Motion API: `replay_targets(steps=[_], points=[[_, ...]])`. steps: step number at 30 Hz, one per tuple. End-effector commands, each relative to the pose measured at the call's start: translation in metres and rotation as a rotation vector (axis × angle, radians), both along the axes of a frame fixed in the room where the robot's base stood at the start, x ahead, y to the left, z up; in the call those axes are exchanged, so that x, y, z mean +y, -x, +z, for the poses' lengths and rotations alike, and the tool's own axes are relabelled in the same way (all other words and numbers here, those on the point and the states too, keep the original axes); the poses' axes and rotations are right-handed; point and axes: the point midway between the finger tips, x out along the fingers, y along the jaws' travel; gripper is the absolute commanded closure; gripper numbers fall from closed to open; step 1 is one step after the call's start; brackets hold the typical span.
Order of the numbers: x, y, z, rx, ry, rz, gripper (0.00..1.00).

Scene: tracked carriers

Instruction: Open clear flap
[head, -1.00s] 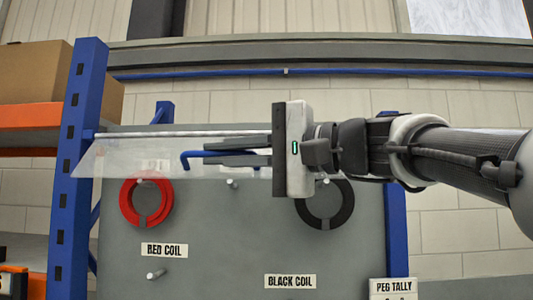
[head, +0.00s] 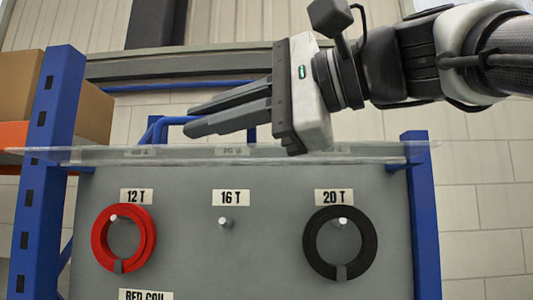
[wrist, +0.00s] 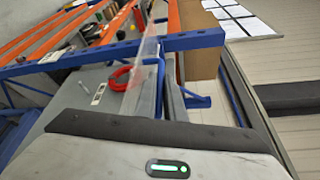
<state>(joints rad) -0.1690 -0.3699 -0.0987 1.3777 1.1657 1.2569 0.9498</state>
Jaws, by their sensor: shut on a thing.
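The clear flap (head: 60,155) runs across the top of the grey peg board (head: 180,185). It shows nearly edge-on, roughly level. A blue bar handle (head: 155,128) stands at the flap. My gripper (head: 190,120) has its two dark fingers closed around this handle, just above the flap; the exact contact is partly hidden by the fingers.
A red coil (head: 97,240) hangs under the 12 T label, and a black coil (head: 312,245) under 20 T. The 16 T peg (head: 225,223) is bare. Blue posts (head: 40,170) flank the board. A cardboard box (head: 92,110) sits on the left rack.

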Motion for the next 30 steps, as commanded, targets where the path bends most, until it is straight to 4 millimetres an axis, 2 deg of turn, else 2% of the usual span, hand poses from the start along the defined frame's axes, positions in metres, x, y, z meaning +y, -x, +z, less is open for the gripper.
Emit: replay_targets(steps=[12,30], points=[[-0.002,-0.014,0.017,0.221,-0.007,-0.007,1.0],[-0.002,-0.016,0.019,0.261,-0.008,-0.007,1.0]])
